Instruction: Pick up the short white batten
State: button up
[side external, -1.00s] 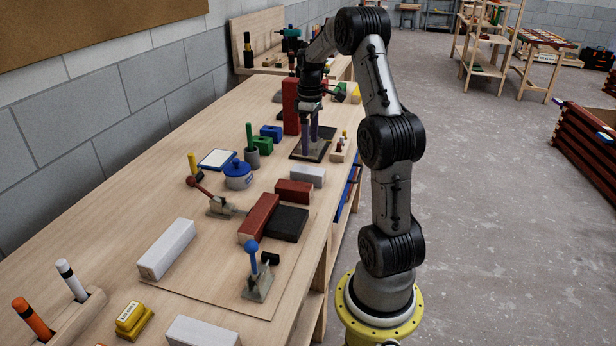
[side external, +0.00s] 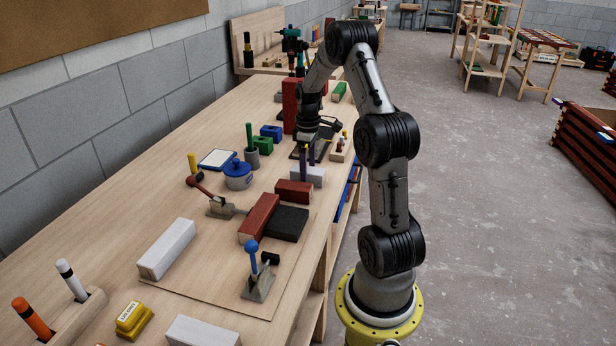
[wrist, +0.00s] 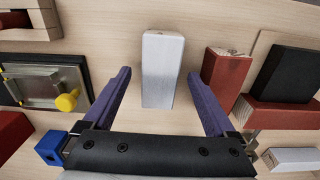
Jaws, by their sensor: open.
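The short white batten (side external: 311,176) lies on the bench behind a short red batten (side external: 294,192) in the side view. In the wrist view the white batten (wrist: 163,68) lies in the middle, its long side pointing away from the gripper. My gripper (side external: 308,158) is open above it, with purple fingers pointing down. In the wrist view the fingers of my gripper (wrist: 159,76) stand on either side of the batten, with gaps at both sides and nothing held. The fingers partly hide the batten in the side view.
The red batten (wrist: 227,80) is close to the right finger in the wrist view. A longer white batten (side external: 167,249) is nearer. A fixture with a yellow knob (wrist: 67,102) is to the left.

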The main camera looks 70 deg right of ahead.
jog(key=c, duration=1.4)
grip_shut()
jog(key=shift+r, duration=0.15)
